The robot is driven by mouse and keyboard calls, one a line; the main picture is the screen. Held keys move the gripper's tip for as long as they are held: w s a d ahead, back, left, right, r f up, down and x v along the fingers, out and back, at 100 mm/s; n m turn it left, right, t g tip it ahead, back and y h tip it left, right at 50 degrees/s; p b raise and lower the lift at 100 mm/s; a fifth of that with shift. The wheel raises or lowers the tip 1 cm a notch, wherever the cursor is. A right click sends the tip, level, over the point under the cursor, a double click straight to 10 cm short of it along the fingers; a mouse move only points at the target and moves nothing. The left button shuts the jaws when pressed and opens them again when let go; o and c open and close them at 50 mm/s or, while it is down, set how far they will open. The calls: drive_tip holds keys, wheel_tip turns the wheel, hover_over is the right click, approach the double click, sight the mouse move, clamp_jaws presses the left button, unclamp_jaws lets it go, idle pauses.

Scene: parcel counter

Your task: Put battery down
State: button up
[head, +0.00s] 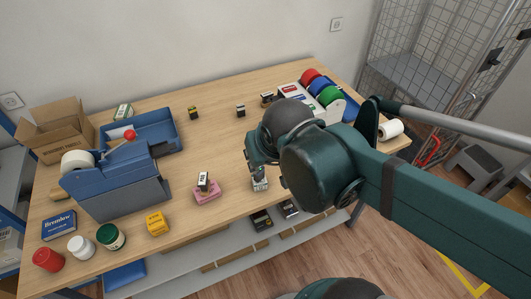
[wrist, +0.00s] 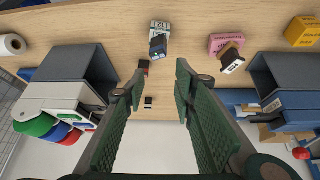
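My gripper (wrist: 160,74) is open, with its two green fingers apart and nothing held between them. Just past the fingertips in the wrist view, a small dark block that looks like a battery (wrist: 158,46) rests on or against a white-and-green box (wrist: 160,27). In the head view the box (head: 260,184) shows below my gripper (head: 264,168), which hides much of the block. Another small black-and-white block, battery-like (head: 203,181), stands on a pink block (head: 207,194) to the left. It leans in the wrist view (wrist: 231,62). Which one is the task's battery I cannot tell.
More small dark blocks (head: 240,110) stand toward the back of the table. A blue-and-grey dispenser (head: 118,190), a blue tray (head: 165,131) and a yellow box (head: 156,223) are at left. A white rack with coloured rolls (head: 330,96) is at right. The middle of the tabletop is mostly clear.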

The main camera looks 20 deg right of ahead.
drive_tip(key=shift+s+d+r+n+t+y, duration=0.1)
drive_tip(key=shift+s+r+n+t+y, duration=0.15)
drive_tip(key=shift+r, duration=0.45)
drive_tip(key=shift+s+d+r+n+t+y, duration=0.15)
drive_tip(key=shift+r+t, duration=0.2)
drive_tip(key=shift+r, duration=0.3)
